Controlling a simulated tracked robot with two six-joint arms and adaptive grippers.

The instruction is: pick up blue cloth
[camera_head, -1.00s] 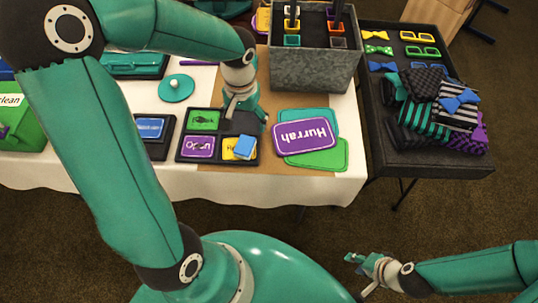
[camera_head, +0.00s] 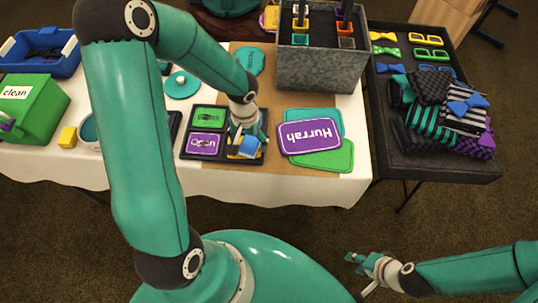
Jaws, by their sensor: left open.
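A small blue piece (camera_head: 249,147), which looks like the blue cloth, lies on the lower right part of a black tray (camera_head: 183,149) of coloured cards, over a yellow card. My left gripper (camera_head: 245,139) is open, pointing down right over the blue piece. Its fingers hide part of the piece, and I cannot tell whether they touch it. My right gripper (camera_head: 359,262) is low at the right, away from the table; its jaws are too small to read.
Hurrah sign (camera_head: 310,136) lies close right of the tray. A grey metal box (camera_head: 318,72) stands behind it. A black side table (camera_head: 470,169) holds bow ties, glasses and patterned cloths. A green box (camera_head: 34,108), yellow block (camera_head: 68,137) and blue bin (camera_head: 66,65) are left.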

